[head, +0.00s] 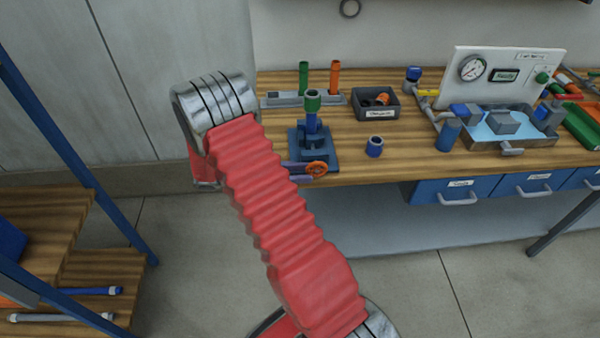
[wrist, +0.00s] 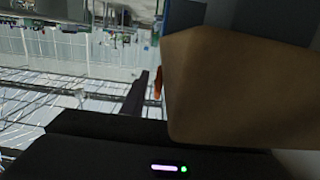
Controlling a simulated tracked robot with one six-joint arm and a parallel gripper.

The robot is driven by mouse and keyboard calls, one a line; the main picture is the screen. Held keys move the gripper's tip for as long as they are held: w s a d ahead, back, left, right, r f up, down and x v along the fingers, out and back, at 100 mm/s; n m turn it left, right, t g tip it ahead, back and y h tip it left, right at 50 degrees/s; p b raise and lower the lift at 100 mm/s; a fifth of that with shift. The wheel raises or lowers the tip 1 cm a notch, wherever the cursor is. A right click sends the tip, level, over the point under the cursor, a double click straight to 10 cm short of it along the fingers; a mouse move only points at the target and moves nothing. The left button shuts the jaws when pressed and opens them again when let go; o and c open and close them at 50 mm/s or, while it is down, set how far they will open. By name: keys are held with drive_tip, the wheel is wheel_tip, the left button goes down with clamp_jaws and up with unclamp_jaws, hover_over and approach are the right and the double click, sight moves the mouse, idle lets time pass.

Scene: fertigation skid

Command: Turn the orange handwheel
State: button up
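The orange handwheel (head: 316,168) sits at the front of a blue vise-like fixture (head: 326,158) near the bench's front edge. Two grey-violet bars, which look like the fingers of my gripper (head: 303,172), reach out from behind my red arm to the handwheel, one above the other and apart. In the wrist view, a sliver of the orange handwheel (wrist: 157,84) shows just right of a dark finger (wrist: 136,100). A gap shows between them. The gripper looks open, with the wheel at its fingertips; contact cannot be seen. My arm hides the gripper's body in the head view.
A brown block-like surface (wrist: 235,95) fills the right of the wrist view. Blue drawers (head: 443,191) hang below the bench.

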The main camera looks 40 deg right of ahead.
drive_tip(key=f+v, duration=0.1)
drive_tip(key=v, duration=1.2)
drive_tip(key=shift+w+a+r, duration=0.2)
drive_tip(key=shift+a+r, duration=0.05)
drive_tip(key=shift+r, duration=0.2)
drive_tip(key=s+a+r+n+t+y, duration=0.3)
drive_tip(key=s+r+n+t+y, duration=0.2)
drive_tip(key=s+r+n+y, duration=0.55)
drive_tip(key=s+a+r+n+t+y, duration=0.3)
drive_tip(key=s+a+r+n+t, duration=0.5)
drive_tip(key=n, duration=0.6)
drive_tip(key=shift+s+a+t+y, duration=0.35)
drive_tip(key=shift+s+a+t, duration=0.55)
drive_tip(key=shift+t, duration=0.2)
